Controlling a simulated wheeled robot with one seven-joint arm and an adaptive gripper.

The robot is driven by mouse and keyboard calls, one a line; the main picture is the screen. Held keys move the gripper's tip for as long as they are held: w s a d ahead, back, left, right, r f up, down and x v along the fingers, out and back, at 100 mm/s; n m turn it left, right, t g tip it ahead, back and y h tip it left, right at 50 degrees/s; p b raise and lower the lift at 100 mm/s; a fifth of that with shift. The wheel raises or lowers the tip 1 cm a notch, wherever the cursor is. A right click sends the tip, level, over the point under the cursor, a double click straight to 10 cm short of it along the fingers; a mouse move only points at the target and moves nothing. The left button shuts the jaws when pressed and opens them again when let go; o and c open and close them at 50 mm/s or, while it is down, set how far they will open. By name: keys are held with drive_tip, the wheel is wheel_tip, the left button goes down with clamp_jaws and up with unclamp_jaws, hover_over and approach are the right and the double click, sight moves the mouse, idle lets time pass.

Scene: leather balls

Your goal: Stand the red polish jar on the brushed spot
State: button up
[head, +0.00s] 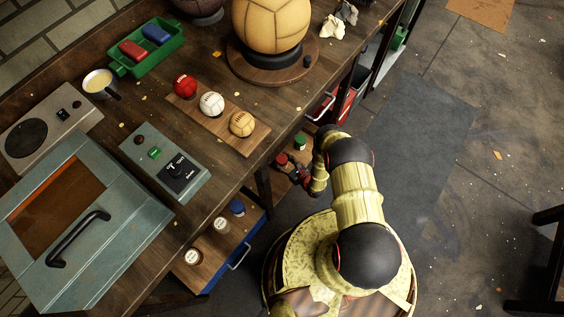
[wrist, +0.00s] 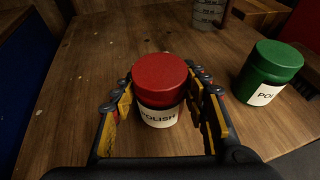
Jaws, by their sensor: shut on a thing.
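The red polish jar (wrist: 160,88) has a red lid and a white POLISH label and is upright between my fingers. My gripper (wrist: 165,112) is shut on it, one finger at each side. Wooden board surface (wrist: 75,75) is under and around the jar; I cannot tell whether its base touches the wood. In the head view the jar's red lid (head: 282,158) shows at my gripper (head: 289,167), low beside the workbench. I cannot make out the brushed spot in either view.
A green polish jar (wrist: 268,72) stands close by on the right; it also shows in the head view (head: 300,142). A grey marked cup (wrist: 208,14) is behind. A blue drawer (head: 238,246) holds several jars. The workbench edge overhangs on the left.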

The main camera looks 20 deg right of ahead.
drive_tip(key=o, duration=1.4)
drive_tip(key=shift+f, duration=0.1)
drive_tip(key=p+v, duration=0.4)
drive_tip(key=v, duration=0.8)
drive_tip(key=shift+s, duration=0.1)
